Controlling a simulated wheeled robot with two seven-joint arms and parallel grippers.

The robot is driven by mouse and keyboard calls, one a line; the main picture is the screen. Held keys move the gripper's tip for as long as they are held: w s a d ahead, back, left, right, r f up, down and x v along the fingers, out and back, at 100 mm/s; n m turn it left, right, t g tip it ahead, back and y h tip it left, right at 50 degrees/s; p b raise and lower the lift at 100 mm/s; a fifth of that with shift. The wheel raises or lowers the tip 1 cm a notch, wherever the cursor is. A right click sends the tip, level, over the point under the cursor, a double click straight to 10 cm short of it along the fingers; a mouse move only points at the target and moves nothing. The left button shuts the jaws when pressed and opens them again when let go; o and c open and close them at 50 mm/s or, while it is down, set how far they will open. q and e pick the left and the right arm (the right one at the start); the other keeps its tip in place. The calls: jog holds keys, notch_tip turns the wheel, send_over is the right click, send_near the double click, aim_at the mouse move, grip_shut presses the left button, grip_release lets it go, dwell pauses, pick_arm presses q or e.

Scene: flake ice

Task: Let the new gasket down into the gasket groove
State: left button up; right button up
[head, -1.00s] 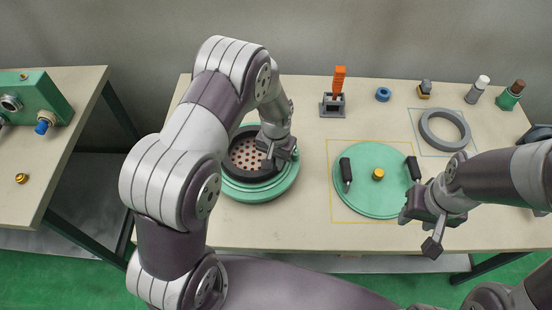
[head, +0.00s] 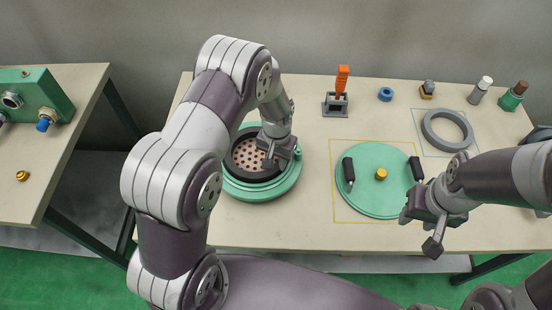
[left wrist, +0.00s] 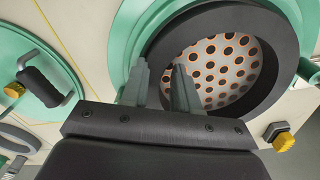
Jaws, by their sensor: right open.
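The black ring gasket (head: 262,178) is at the green round housing (head: 290,180), around the perforated plate (head: 247,154). My left gripper (head: 277,160) is over the ring's right side. In the left wrist view my left gripper (left wrist: 162,88) has one finger outside the ring's wall and one inside, shut on the black ring (left wrist: 272,62). The groove is hidden beneath the ring; I cannot tell whether the ring is seated or just above it. My right gripper (head: 425,225) is open and empty near the table's front edge.
A green lid (head: 375,205) with two black handles and a brass knob (head: 381,174) lies right of the housing. A grey ring (head: 428,132) lies in a blue outline.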

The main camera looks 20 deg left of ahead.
pick_arm(q)
jog(key=shift+s+d, duration=0.1)
jog(key=shift+d, duration=0.15)
pick_arm(e)
jog(key=shift+d, duration=0.15)
pick_arm(q)
jog(key=shift+s+f, duration=0.2)
jog(key=shift+s, duration=0.05)
jog(key=shift+c, duration=0.3)
dwell(1.3)
pick_arm(e)
jog(key=shift+r, duration=0.15)
pick_arm(q)
jog(key=shift+o, duration=0.6)
jog(key=o, duration=1)
jog(key=shift+d+r, duration=0.1)
jog(key=shift+d, duration=0.05)
jog(key=shift+p, duration=0.3)
pick_arm(e)
jog(key=shift+d+r, duration=0.1)
jog(key=shift+d, duration=0.15)
pick_arm(q)
jog(key=shift+r, duration=0.1)
